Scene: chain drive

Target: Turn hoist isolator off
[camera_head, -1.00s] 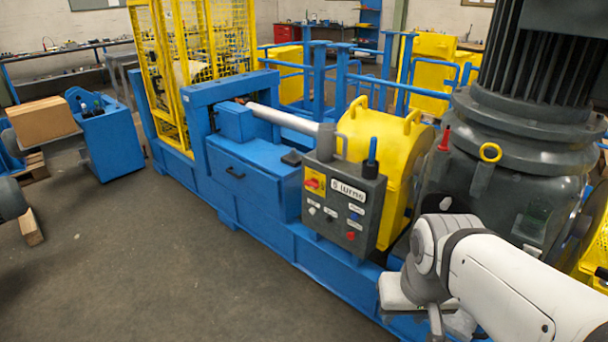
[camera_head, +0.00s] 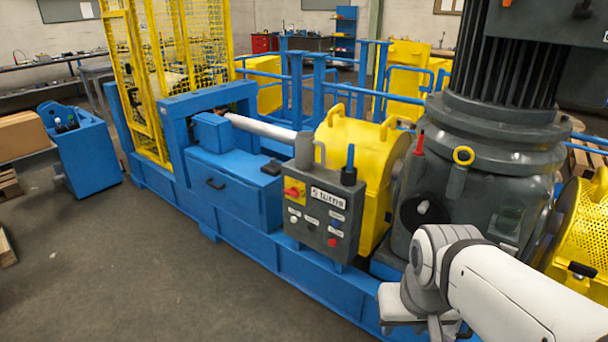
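A grey control box (camera_head: 322,218) stands on the blue machine frame near the middle of the head view. On its upper left is a red rotary switch on a yellow plate (camera_head: 294,191), which looks like an isolator; its exact setting is too small to tell. A label beside it reads something like "5 turns". Small white, blue and red buttons sit below. My white arm comes in from the lower right. Its wrist end, with my gripper (camera_head: 436,326), is at the bottom edge, right of and below the box. The fingers are partly cut off, and their opening is unclear.
A large dark motor (camera_head: 503,130) stands right of the box, behind my arm. A yellow housing (camera_head: 362,165) is directly behind the box. The blue frame (camera_head: 240,245) runs along the front. The floor (camera_head: 130,270) at front left is clear.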

